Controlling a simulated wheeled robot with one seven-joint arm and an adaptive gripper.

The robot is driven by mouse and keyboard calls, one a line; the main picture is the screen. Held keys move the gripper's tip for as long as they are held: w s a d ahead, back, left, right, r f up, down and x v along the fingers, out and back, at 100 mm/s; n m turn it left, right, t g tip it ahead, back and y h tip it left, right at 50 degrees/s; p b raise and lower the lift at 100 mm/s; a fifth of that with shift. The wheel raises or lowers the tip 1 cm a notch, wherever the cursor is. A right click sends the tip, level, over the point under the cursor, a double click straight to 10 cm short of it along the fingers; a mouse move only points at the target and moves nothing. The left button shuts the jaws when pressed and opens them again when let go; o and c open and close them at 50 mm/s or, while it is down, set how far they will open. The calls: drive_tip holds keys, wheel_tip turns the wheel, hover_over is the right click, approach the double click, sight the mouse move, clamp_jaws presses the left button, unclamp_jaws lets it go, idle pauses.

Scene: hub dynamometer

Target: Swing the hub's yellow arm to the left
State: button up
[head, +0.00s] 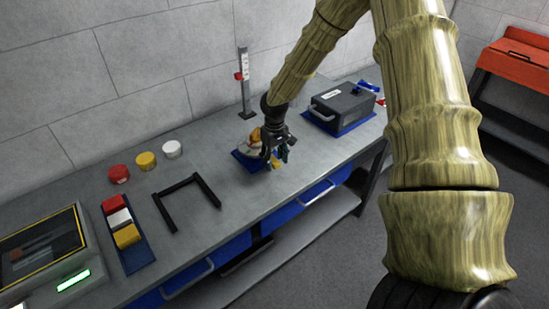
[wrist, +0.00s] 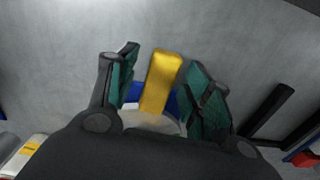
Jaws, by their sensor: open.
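The hub's yellow arm (wrist: 160,80) shows in the wrist view as a yellow bar between the two fingers of my gripper (wrist: 160,88). The fingers have green pads and stand apart, with a gap on each side of the bar. The hub's pale round body (wrist: 152,121) shows just below the bar, partly hidden by my gripper. In the head view my gripper (head: 276,158) is over the hub (head: 247,148), which sits on a blue mat (head: 245,160). My gripper hides much of the hub there.
A black U-shaped frame (head: 186,202) lies left of the hub. Red (head: 118,174), yellow (head: 145,160) and white (head: 172,149) round pieces lie farther left. A dark box (head: 343,106) stands to the right and an upright gauge (head: 243,80) behind. The bench between frame and hub is clear.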

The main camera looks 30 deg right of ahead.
drive_tip(key=shift+w, duration=0.1)
clamp_jaws()
drive_tip(key=shift+a+f, duration=0.1)
drive_tip(key=shift+a, duration=0.1)
